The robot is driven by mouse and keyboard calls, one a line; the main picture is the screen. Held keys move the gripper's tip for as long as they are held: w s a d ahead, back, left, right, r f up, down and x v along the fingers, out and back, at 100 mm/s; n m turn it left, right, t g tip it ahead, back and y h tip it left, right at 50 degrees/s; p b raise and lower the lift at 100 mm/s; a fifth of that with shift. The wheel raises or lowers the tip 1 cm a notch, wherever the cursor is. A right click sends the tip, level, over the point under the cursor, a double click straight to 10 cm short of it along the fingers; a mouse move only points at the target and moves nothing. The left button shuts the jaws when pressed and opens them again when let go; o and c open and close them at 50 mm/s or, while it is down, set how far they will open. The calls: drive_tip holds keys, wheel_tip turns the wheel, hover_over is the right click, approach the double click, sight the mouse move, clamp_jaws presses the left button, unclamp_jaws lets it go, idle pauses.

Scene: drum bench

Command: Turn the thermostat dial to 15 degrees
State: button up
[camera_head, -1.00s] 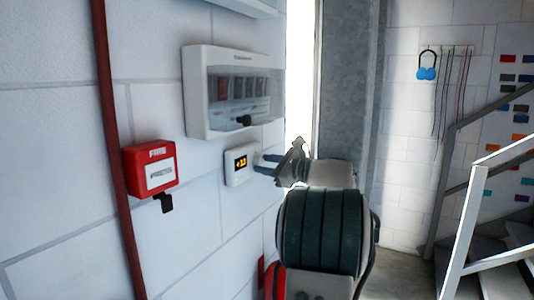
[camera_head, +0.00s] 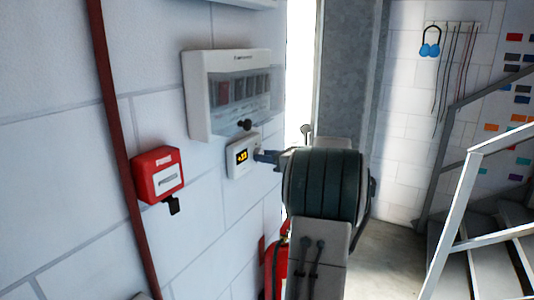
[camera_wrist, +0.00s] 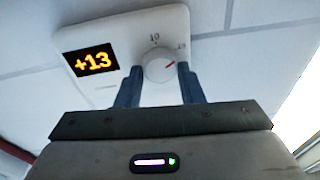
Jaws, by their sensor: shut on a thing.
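The white thermostat (camera_head: 232,168) is mounted on the wall, left of my gripper in the head view. In the wrist view its display (camera_wrist: 90,61) reads +13 in orange digits. Its round white dial (camera_wrist: 157,62) has a red mark pointing to the upper right, between the label 10 and a second, blurred label to the right. My gripper (camera_wrist: 158,72) is shut on the dial, with one dark blue finger on either side. In the head view my gripper (camera_head: 264,157) reaches the thermostat's right side, and the dial cannot be made out there.
A red fire call box (camera_head: 146,180) and a red pipe (camera_head: 112,120) are to the left. A red extinguisher (camera_head: 272,270) stands below. Stairs (camera_head: 480,270) rise at the right.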

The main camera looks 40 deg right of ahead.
idle(0.3)
drive_tip(key=o, duration=1)
drive_tip(key=shift+s, duration=0.1)
drive_tip(key=b+v, duration=0.4)
drive_tip(key=v, duration=0.9)
drive_tip(key=shift+s+d+r, duration=0.1)
drive_tip(key=shift+s+d, duration=0.1)
drive_tip(key=shift+s, duration=0.1)
